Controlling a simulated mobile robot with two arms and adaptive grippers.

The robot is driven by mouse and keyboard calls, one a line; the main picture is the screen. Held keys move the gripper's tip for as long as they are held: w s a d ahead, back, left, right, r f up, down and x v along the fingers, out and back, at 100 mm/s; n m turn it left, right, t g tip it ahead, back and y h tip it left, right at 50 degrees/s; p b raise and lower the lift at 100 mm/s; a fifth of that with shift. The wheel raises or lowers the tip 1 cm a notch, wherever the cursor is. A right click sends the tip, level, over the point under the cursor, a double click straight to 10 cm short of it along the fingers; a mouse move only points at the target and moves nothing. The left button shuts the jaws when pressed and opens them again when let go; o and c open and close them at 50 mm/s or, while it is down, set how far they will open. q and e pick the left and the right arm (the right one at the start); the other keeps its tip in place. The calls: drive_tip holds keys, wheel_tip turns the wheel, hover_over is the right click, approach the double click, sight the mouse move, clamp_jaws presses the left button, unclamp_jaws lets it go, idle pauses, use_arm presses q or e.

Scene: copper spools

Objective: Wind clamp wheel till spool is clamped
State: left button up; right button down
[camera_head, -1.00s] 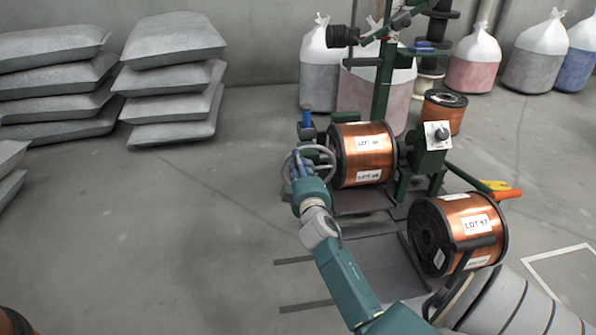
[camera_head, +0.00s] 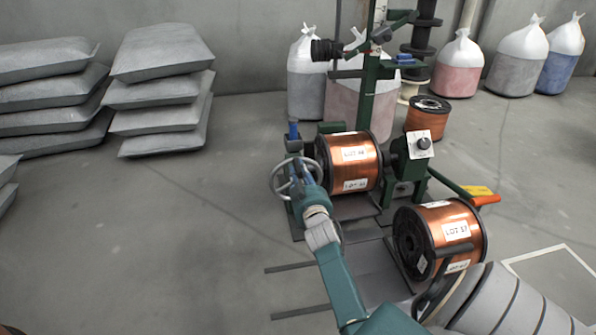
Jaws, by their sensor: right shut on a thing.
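The clamp wheel (camera_head: 273,182) is a grey spoked handwheel on the left side of a green winding stand. My right gripper (camera_head: 300,174) is at the wheel's right part and shut on it; the fingers partly hide the spokes and rim. The copper spool (camera_head: 368,172) with black flanges and white labels sits in the stand, just right of the wheel. On its right side is the green stand post (camera_head: 407,182) with a white dial box (camera_head: 421,146). I cannot tell from this view whether the spool is held tight. My left gripper is not in view.
Another copper spool (camera_head: 437,213), labelled LOT 57, lies at front right, close to my arm. A smaller copper reel (camera_head: 427,108) stands behind. Stacked grey sacks (camera_head: 160,93) are at left, and white-topped bags (camera_head: 459,67) line the wall. Floor left of the stand is clear.

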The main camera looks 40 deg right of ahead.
drive_tip(key=shift+s+d+r, duration=0.1)
drive_tip(key=shift+d+r, duration=0.15)
drive_tip(key=c, duration=1.6)
unclamp_jaws()
drive_tip(key=shift+o, duration=0.2)
drive_tip(key=shift+f, duration=0.1)
drive_tip(key=shift+s+a+f, duration=0.15)
drive_tip(key=shift+s+a, duration=0.2)
drive_tip(key=shift+s, duration=0.1)
drive_tip(key=v, duration=1.1)
